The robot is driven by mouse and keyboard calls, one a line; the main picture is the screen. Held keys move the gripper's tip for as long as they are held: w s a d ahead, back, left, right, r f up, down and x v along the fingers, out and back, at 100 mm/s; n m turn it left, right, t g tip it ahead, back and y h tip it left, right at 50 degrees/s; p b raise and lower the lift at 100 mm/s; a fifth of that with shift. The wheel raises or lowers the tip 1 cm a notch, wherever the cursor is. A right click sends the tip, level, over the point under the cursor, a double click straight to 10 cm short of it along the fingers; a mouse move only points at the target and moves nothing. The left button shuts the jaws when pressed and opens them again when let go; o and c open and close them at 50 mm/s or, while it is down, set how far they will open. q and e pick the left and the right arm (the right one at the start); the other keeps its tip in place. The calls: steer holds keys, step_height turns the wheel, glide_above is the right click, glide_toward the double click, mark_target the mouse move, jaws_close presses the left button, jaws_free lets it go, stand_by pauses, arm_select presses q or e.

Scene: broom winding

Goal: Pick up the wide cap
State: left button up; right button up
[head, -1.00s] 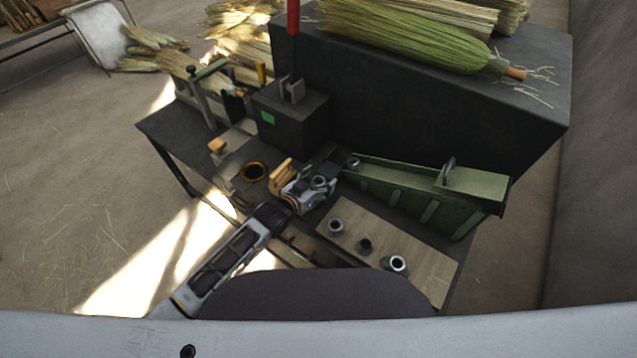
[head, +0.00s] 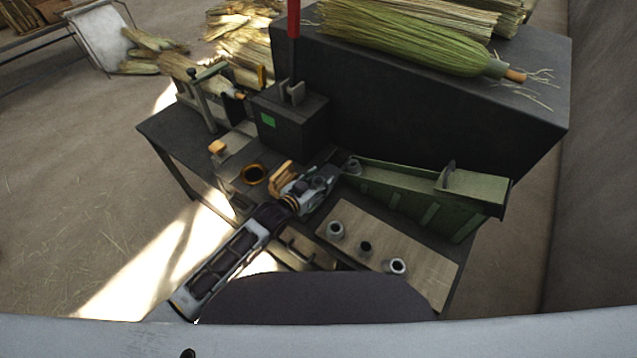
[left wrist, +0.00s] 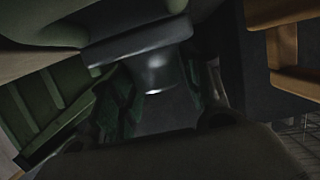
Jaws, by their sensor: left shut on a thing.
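The wide cap (left wrist: 157,72) is a grey, shiny metal piece between the dark fingers of my left gripper (left wrist: 155,105) in the left wrist view. In the head view my left gripper (head: 335,168) reaches to the left end of a green trough (head: 425,185). It is shut on the cap, which shows there as a small grey round piece (head: 353,166). The fingers hide part of it. Whether the cap still touches the trough, I cannot tell. My right gripper is not in view.
A wooden board (head: 425,262) in front of the trough holds three metal sockets or rings. A dark block (head: 290,122), an orange-rimmed ring (head: 254,174) and a wooden-handled piece (head: 283,175) stand close to my left arm. A broom (head: 400,38) lies on the high dark box behind.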

arm_select(q)
step_height(320, 180, up, 9)
stand_by(0.5)
stand_by(0.6)
